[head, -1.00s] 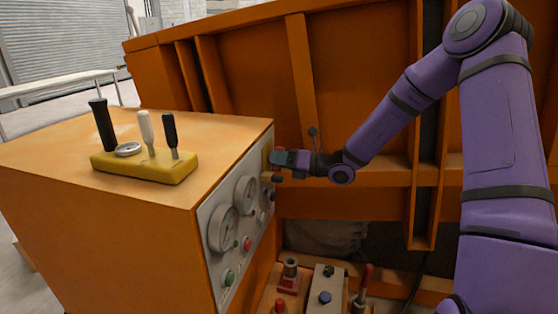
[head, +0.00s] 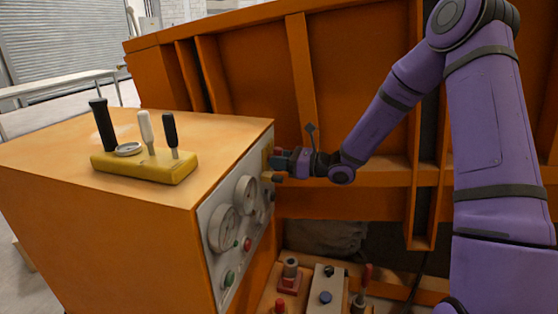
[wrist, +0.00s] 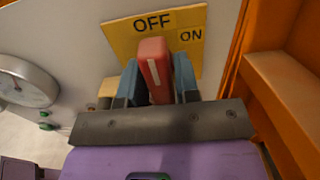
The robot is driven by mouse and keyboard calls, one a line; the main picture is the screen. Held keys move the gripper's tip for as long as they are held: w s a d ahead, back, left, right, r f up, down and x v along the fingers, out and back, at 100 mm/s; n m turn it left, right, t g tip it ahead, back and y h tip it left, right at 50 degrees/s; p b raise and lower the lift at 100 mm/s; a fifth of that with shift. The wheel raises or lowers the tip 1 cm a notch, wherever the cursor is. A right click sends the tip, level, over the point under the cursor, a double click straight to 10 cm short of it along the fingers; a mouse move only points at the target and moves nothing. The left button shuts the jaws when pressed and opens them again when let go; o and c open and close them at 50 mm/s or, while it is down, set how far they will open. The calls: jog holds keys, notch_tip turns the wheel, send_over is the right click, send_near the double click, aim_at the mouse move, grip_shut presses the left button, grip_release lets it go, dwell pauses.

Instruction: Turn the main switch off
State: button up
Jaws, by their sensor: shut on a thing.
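The main switch shows in the wrist view as a red handle (wrist: 154,64) with a white line on its face. It sits in front of a yellow plate (wrist: 191,58) marked OFF at the top and ON at the right. The white line points up toward the OFF label, tilted slightly left. My gripper (wrist: 157,80) has its blue fingers on both sides of the handle and is shut on it. In the head view my gripper (head: 284,162) is at the far end of the panel, over the yellow plate (head: 267,157); the handle is mostly hidden there.
The grey panel (head: 227,270) carries gauges (head: 223,228) and buttons, with a tan knob (head: 272,177) just below my gripper. A yellow lever block (head: 145,168) stands on the orange cabinet. An orange wall (head: 350,100) rises behind my arm. Several controls (head: 326,297) sit low down.

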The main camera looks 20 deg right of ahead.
jog(key=shift+f, duration=0.1)
dwell(0.4)
jog(key=o, duration=0.8)
jog(key=shift+d, duration=0.1)
jog(key=v, duration=1)
jog(key=shift+s+d, duration=0.3)
